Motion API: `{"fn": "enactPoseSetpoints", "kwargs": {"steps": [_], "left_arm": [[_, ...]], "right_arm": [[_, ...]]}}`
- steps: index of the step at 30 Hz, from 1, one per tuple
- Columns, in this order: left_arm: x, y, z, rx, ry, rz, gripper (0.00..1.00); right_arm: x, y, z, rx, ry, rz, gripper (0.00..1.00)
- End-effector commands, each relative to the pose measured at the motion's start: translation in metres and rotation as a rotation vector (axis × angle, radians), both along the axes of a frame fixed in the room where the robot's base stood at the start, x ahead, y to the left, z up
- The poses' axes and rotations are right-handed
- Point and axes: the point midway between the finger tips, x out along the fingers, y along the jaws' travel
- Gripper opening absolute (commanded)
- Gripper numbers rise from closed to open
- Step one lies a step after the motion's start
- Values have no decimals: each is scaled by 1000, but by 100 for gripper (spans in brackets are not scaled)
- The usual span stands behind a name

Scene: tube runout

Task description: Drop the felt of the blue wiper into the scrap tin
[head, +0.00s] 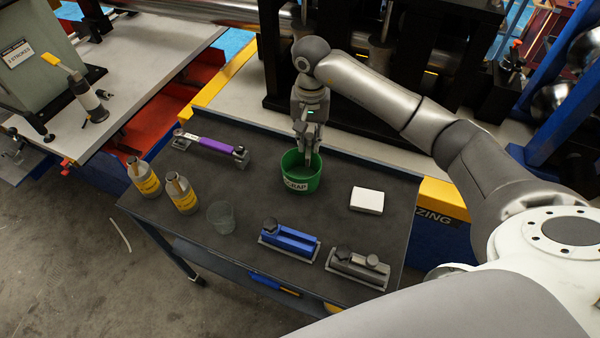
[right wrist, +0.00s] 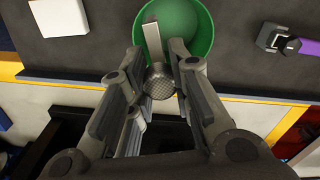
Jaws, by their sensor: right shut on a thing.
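The green scrap tin (head: 302,181) stands upright on the dark bench top; it also shows at the top of the right wrist view (right wrist: 203,42). My right gripper (head: 308,146) points down just over the tin's back rim. It is shut on a grey piece (right wrist: 158,82) with a cross-hatched rounded part and a flat strip reaching over the tin's mouth. I cannot tell whether this piece is the felt. The blue wiper (head: 289,241) lies near the bench's front, with a dark knob at its left end. My left gripper is out of view.
A grey wiper (head: 357,267) lies right of the blue one. A white block (head: 367,200) sits right of the tin. A purple wiper (head: 212,146), two yellow-labelled bottles (head: 181,194) and a clear cup (head: 221,217) stand to the left. Machinery rises behind the bench.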

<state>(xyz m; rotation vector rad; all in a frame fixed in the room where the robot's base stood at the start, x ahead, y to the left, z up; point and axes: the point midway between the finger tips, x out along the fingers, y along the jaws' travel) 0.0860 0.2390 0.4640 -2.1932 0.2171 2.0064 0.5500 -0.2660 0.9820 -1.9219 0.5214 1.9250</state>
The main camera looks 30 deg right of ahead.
Motion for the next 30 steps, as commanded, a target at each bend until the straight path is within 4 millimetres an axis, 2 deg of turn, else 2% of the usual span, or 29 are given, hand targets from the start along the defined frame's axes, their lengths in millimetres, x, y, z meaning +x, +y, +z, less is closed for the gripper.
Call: {"fn": "enactPoseSetpoints", "kwargs": {"steps": [3, 11, 12, 18, 26, 30], "left_arm": [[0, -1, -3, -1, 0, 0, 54], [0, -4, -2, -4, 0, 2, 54], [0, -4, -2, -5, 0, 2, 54], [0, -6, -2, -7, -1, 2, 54], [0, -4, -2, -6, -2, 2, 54], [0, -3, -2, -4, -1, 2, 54]], "right_arm": [[0, 0, -6, 1, -1, 0, 0], [0, 0, -6, 1, -1, 1, 0], [0, 0, -6, 0, -1, 1, 21], [0, 0, -6, 1, -1, 1, 45], [0, 0, -6, 0, 0, 1, 45], [1, 0, 1, 0, -4, 1, 45]]}}
